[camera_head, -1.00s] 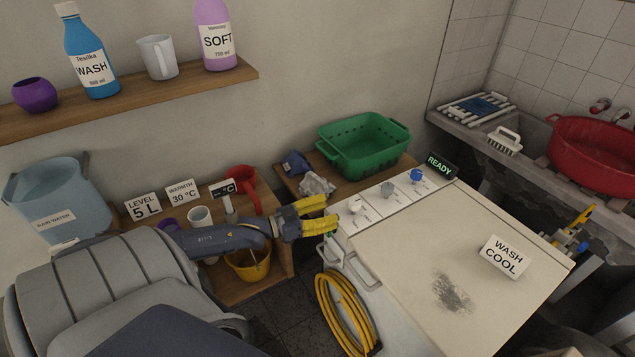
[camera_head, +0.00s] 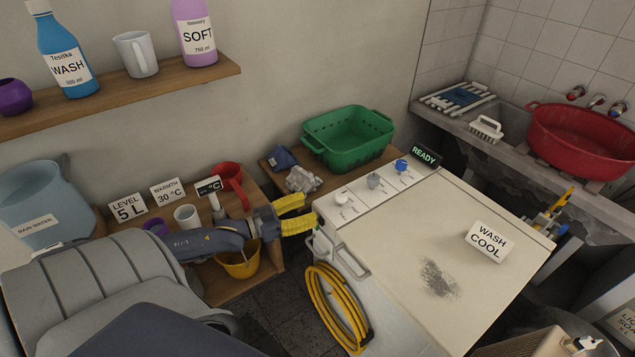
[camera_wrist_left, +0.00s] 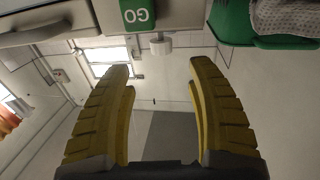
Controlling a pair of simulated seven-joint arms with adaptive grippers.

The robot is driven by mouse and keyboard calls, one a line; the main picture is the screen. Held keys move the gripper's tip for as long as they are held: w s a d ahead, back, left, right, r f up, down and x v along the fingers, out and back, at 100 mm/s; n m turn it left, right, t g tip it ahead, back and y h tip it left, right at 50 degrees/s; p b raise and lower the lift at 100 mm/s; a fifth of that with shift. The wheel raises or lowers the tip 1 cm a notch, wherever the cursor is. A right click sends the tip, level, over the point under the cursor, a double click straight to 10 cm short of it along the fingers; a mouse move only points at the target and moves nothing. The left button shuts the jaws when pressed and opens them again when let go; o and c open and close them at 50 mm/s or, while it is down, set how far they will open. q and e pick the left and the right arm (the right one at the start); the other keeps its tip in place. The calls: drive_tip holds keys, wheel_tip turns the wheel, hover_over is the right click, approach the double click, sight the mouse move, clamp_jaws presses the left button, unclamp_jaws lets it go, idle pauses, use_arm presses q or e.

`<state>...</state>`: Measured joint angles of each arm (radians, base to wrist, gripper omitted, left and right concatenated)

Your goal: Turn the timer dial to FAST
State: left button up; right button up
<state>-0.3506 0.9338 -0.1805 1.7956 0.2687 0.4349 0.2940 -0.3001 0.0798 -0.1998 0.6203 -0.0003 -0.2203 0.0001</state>
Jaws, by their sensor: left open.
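The white washing machine (camera_head: 440,262) has a control strip with a white dial (camera_head: 341,198), a grey dial (camera_head: 373,181) and a blue dial (camera_head: 401,166). Their printed labels are too small to read, so I cannot tell which is the timer. My left gripper (camera_head: 309,209) is open and empty, just left of the white dial and apart from it. In the left wrist view its yellow fingers (camera_wrist_left: 158,78) are spread with nothing between them. A white round knob (camera_wrist_left: 160,43) shows beyond them, beside an upside-down green GO label (camera_wrist_left: 137,14).
A READY sign (camera_head: 424,154) stands at the strip's far end. A WASH COOL card (camera_head: 486,242) is on the lid. A coiled yellow hose (camera_head: 335,308) hangs at the machine's side. A green basket (camera_head: 348,140) and crumpled grey cloth (camera_head: 302,180) lie behind the gripper.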

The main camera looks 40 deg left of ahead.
use_arm(q)
drive_tip(key=s+d+n+t+y, duration=0.2)
drive_tip(key=d+n+y, duration=0.15)
drive_tip(key=d, duration=0.25)
drive_tip(key=n+y, duration=0.4)
drive_tip(key=y, duration=0.3)
approach(339, 200)
drive_tip(key=shift+y, duration=0.25)
drive_tip(key=w, duration=0.4)
drive_tip(key=w+a, duration=0.1)
drive_tip(key=w, duration=0.3)
drive_tip(key=w+a, duration=0.1)
drive_tip(key=w, duration=0.3)
drive_tip(key=shift+r, duration=0.1)
clamp_jaws()
idle(0.4)
